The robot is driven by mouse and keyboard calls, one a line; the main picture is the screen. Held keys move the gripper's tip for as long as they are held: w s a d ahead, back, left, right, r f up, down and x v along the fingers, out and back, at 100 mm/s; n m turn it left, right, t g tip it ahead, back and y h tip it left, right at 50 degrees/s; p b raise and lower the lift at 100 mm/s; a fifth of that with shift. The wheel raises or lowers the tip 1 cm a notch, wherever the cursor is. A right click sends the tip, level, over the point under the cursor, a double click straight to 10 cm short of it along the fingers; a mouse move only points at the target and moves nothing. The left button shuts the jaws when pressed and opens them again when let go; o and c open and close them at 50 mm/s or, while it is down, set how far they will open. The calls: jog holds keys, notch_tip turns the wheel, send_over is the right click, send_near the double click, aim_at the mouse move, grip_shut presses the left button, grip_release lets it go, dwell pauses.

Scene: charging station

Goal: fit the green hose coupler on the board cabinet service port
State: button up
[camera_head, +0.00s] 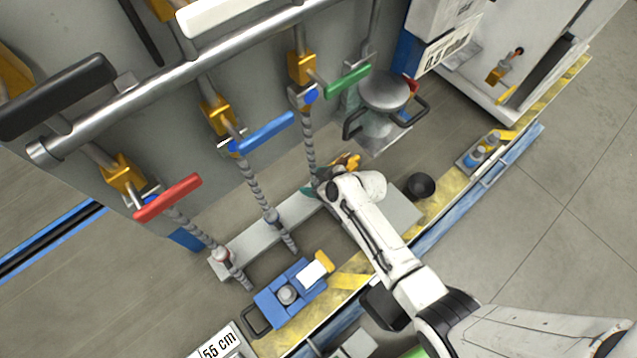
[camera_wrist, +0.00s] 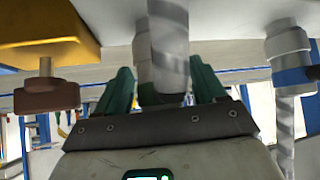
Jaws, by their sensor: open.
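My gripper (camera_head: 318,187) is at the lower end of the hose (camera_head: 309,140) that hangs below the green-handled valve (camera_head: 347,81). In the wrist view, its dark green fingers (camera_wrist: 163,88) stand apart on either side of a grey ribbed hose (camera_wrist: 169,40) with a grey collar (camera_wrist: 146,60). Gaps show between fingers and hose, so it is not clamped. A white cabinet with a small brass fitting (camera_head: 496,75) stands at the upper right. I cannot tell whether this fitting is the service port.
The blue-handled (camera_head: 265,131) and red-handled (camera_head: 168,198) valves hang hoses to the left. A blue-banded coupler (camera_wrist: 292,76) is close on the right in the wrist view. Open floor lies right.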

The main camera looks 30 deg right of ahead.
jog(key=c, duration=1.2)
jog(key=shift+r, duration=0.2)
